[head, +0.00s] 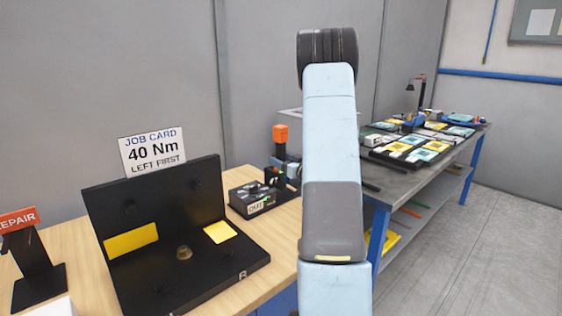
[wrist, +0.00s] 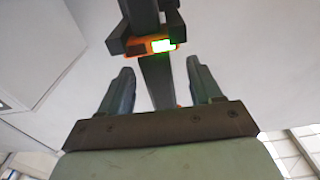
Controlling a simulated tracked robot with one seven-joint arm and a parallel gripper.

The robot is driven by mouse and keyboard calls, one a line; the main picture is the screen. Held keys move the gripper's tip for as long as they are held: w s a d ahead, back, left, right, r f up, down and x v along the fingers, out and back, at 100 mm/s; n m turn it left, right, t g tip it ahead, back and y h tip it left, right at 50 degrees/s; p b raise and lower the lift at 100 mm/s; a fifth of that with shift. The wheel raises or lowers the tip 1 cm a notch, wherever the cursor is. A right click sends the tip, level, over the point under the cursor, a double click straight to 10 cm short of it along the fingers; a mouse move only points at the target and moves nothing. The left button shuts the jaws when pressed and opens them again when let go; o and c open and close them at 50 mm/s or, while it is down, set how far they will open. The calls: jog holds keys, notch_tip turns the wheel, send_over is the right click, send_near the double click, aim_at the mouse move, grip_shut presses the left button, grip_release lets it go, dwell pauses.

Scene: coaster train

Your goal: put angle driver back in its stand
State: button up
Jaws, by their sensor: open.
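In the wrist view my gripper (wrist: 162,75) is open, its two dark fingers apart. A tool that looks like the angle driver (wrist: 138,50) shows just beyond the fingertips, with an orange band and a lit green display. A black bracket, perhaps its stand (wrist: 117,45), sits around the orange band. A dark bar runs down from there into the space between the fingers; I cannot tell whether it touches them. In the head view an orange-topped black device (head: 280,134) stands at the back of the wooden bench, left of my arm. My gripper is hidden in that view.
A black fixture (head: 195,262) with yellow pads stands on the wooden bench (head: 240,180), below a job card (head: 152,151). A black box (head: 251,201) is beside it. A red repair sign (head: 17,219) is at far left. A grey table (head: 400,182) with trays is right.

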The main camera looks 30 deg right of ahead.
jog(key=s+d, duration=0.1)
jog(key=s, duration=1.2)
jog(key=shift+d+f, duration=0.4)
jog(key=a+r+m+g+h, duration=0.2)
jog(key=a+r+g+h, duration=0.4)
jog(key=a+r, duration=0.65)
jog(key=s+a+r+g+y, duration=0.2)
jog(key=s+a+g, duration=0.4)
jog(key=s+a, duration=1.5)
jog(key=s+y, duration=0.1)
jog(key=s, duration=0.2)
jog(key=shift+s+g, duration=0.25)
jog(key=shift+g, duration=0.15)
jog(key=shift+r, duration=0.1)
